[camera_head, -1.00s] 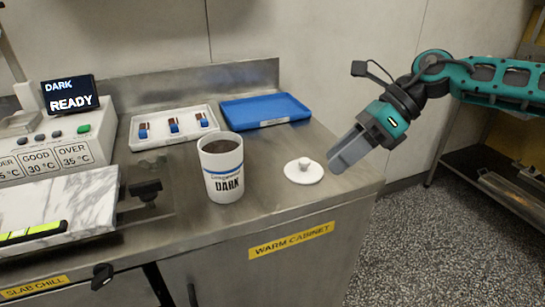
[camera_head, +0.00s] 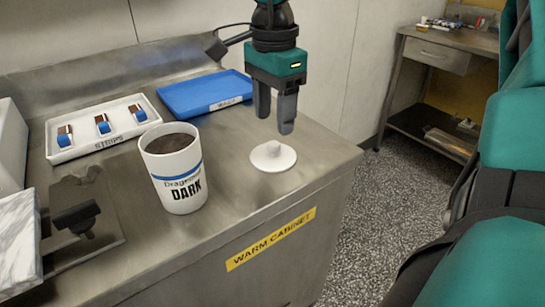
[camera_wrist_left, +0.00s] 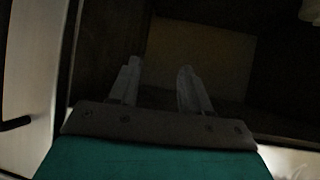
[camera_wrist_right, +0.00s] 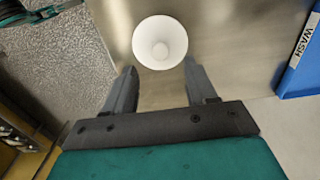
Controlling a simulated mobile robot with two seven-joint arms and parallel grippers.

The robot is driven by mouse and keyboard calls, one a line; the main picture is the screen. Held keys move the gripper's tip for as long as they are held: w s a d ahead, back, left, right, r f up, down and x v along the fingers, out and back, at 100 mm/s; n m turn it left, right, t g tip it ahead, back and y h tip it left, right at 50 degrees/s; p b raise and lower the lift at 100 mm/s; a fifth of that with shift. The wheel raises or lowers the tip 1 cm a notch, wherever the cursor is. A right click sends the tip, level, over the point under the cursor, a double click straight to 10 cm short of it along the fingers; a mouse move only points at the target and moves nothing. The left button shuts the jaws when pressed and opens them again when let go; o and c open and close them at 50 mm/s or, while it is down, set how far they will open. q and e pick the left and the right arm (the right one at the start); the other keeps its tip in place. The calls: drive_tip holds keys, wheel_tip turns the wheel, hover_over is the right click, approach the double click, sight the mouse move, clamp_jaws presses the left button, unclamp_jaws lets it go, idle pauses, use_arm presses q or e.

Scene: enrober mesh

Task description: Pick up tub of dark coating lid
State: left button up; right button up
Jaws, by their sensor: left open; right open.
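The white round lid (camera_head: 273,156) with a knob on top lies flat on the steel counter. The tub of dark coating (camera_head: 178,178) stands upright to its left, open, with dark brown coating inside. My right gripper (camera_head: 276,112) points down above and just behind the lid, open and empty. In the right wrist view the lid (camera_wrist_right: 160,43) sits just beyond the open fingertips (camera_wrist_right: 162,78), apart from them. My left gripper (camera_wrist_left: 158,70) shows only in the left wrist view, open and empty in a dark area.
A blue tray (camera_head: 205,95) labelled WASH and a white tray (camera_head: 68,148) holding small strips stand behind the tub. A dark clamp-like fixture (camera_head: 76,216) and a marble slab (camera_head: 18,240) are at the left. The counter's right edge is close to the lid.

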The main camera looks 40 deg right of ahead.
sight(273, 144)
drive_tip(key=shift+f+b, duration=0.55)
drive_tip(key=shift+f, duration=2.25)
drive_tip(key=shift+c, duration=0.2)
clamp_jaws()
